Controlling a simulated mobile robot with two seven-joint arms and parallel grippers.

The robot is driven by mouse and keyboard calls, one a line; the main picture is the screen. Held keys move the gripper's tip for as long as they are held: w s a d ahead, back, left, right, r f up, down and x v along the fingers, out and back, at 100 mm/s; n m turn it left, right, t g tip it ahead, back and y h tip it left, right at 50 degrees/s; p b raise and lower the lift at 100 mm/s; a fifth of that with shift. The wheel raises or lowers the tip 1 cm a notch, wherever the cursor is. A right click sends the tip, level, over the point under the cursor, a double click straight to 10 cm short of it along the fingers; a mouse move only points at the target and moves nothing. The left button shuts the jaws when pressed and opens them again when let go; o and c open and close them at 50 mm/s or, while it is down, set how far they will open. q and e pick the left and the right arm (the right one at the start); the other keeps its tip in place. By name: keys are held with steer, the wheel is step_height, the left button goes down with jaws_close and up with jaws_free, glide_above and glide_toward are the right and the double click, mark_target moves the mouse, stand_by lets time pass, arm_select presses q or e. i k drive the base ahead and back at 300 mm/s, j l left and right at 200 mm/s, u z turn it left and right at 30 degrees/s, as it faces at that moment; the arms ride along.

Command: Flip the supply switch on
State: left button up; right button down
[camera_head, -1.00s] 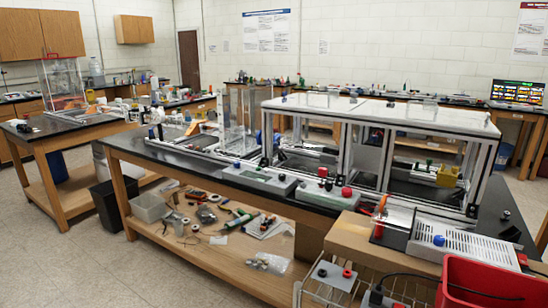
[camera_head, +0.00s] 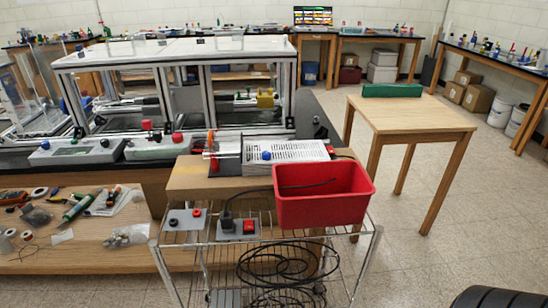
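A silver supply unit with a slotted cover (camera_head: 287,151) sits on a cardboard box at the centre, with a blue knob on its front. A small grey box with a red switch (camera_head: 249,227) lies on the wire cart's top, with a black plug and cable at its left side. A second grey box (camera_head: 186,219) with a black and a red socket lies left of it. I cannot tell which part is the supply switch or what position any switch is in. Neither of my grippers is in view.
A red bin (camera_head: 322,194) stands on the wire cart (camera_head: 360,240), right of the grey boxes. Looped black cable (camera_head: 275,264) lies on a lower shelf. The extrusion frame (camera_head: 180,50) stands on the black bench behind.

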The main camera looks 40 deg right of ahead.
mark_target(330, 150)
steer(key=z, duration=1.55)
steer(key=i+u, duration=0.2)
steer(key=u, duration=0.15)
